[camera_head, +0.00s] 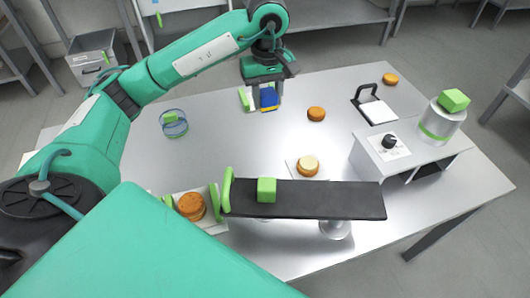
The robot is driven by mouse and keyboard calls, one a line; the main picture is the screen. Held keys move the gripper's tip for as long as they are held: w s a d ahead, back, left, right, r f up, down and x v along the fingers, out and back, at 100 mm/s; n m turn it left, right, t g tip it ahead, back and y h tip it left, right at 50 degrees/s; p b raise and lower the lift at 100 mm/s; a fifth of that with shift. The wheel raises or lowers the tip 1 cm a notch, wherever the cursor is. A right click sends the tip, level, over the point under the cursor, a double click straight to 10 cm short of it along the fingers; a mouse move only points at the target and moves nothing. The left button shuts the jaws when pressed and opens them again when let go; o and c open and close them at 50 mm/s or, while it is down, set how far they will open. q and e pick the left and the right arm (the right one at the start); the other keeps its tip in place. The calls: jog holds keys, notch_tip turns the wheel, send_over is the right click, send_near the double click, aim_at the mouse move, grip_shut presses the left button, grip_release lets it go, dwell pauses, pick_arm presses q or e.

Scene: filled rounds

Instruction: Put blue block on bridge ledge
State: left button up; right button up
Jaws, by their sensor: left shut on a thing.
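The blue block (269,98) is held in my left gripper (267,88), which is shut on it above the far part of the metal table (240,140). The block appears to hang over the tabletop; the gap below is hard to judge. A long black raised ledge (330,200) runs across the near side of the table, with a green block (266,190) near its left end and a green upright piece (227,189) at that end. I cannot tell for sure if this is the bridge ledge. My right gripper is not in view.
A grey box with a knob (389,141) stands at the right, bearing a clear cylinder (440,122) with a green block on top (454,100). A clear round dish (173,123), round buns (316,114) and a black-handled board (377,110) are around.

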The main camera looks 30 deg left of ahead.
aim_at(267, 110)
pick_arm(q)
notch_tip(267, 110, down, 4)
jog(key=shift+f+b, duration=0.1)
jog(key=shift+b, duration=0.25)
notch_tip(267, 110, down, 9)
jog(key=shift+r+b, duration=0.1)
jog(key=shift+b, duration=0.65)
notch_tip(267, 110, down, 5)
jog(key=shift+r, duration=0.15)
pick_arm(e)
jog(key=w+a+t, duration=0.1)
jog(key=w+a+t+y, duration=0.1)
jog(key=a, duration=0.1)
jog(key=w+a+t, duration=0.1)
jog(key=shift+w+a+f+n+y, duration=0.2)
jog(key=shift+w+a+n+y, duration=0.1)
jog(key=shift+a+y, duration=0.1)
pick_arm(q)
jog(key=shift+b, duration=0.3)
jog(key=shift+f, duration=0.25)
jog(key=o, duration=1)
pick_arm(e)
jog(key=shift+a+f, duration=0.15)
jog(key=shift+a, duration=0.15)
